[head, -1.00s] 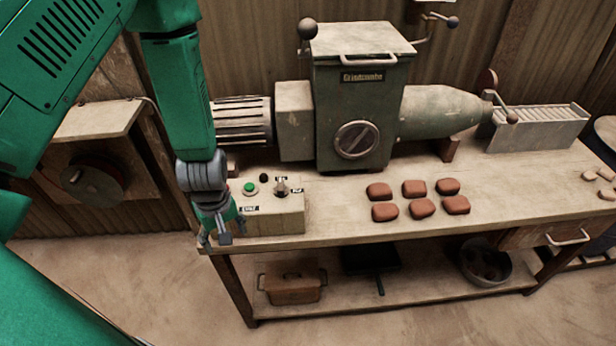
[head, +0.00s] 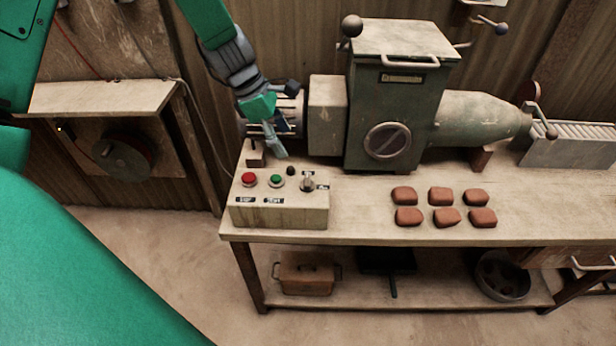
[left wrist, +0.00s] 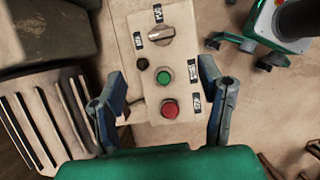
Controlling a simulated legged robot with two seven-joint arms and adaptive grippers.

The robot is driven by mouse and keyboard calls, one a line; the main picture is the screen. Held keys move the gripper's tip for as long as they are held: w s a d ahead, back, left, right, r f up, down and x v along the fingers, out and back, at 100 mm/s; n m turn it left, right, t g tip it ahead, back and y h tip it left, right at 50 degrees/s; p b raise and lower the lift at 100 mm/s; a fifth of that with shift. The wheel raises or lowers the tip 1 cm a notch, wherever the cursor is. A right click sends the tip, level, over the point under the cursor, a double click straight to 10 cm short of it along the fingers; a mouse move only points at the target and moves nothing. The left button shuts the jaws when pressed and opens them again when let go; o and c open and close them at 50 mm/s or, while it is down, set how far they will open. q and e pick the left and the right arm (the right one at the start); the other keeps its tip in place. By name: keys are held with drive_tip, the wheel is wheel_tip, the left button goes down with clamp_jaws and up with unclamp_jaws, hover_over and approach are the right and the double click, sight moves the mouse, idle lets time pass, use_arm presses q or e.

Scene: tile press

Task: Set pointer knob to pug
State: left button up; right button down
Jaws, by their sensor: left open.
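The pointer knob (head: 308,184) sits on the right part of the pale control box (head: 280,216) at the bench's left end. In the left wrist view the knob (left wrist: 160,36) is beyond my fingertips, its grip bar lying roughly crosswise. It has one small label on its far side and one on its right in the head view; neither reads clearly. My left gripper (head: 284,122) is open and empty, above and behind the box's left part, apart from the knob. In the left wrist view its fingers (left wrist: 162,76) spread either side of the box.
A red button (head: 249,180), a green button (head: 276,181) and a black knob (head: 291,170) share the box top. The green press (head: 397,110) stands behind to the right. Several brown tiles (head: 441,196) lie on the bench right of the box.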

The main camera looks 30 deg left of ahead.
use_arm(q)
approach(309, 180)
drive_tip(key=a, duration=0.1)
drive_tip(key=x, duration=0.3)
drive_tip(key=b+x, duration=0.1)
drive_tip(key=x, duration=0.2)
drive_tip(key=d+x, duration=0.1)
drive_tip(key=x, duration=0.2)
drive_tip(key=shift+a+f, duration=0.2)
drive_tip(key=shift+f, duration=0.05)
drive_tip(key=shift+w+a+f, duration=0.1)
drive_tip(key=shift+a+f, duration=0.15)
drive_tip(key=shift+a, duration=0.2)
drive_tip(key=shift+d+r, duration=0.15)
drive_tip(key=shift+d, duration=0.25)
drive_tip(key=c, duration=0.8)
drive_tip(key=shift+d+r, duration=0.1)
drive_tip(key=shift+d, duration=0.2)
drive_tip(key=c, duration=0.4)
use_arm(e)
drive_tip(key=shift+f, duration=0.65)
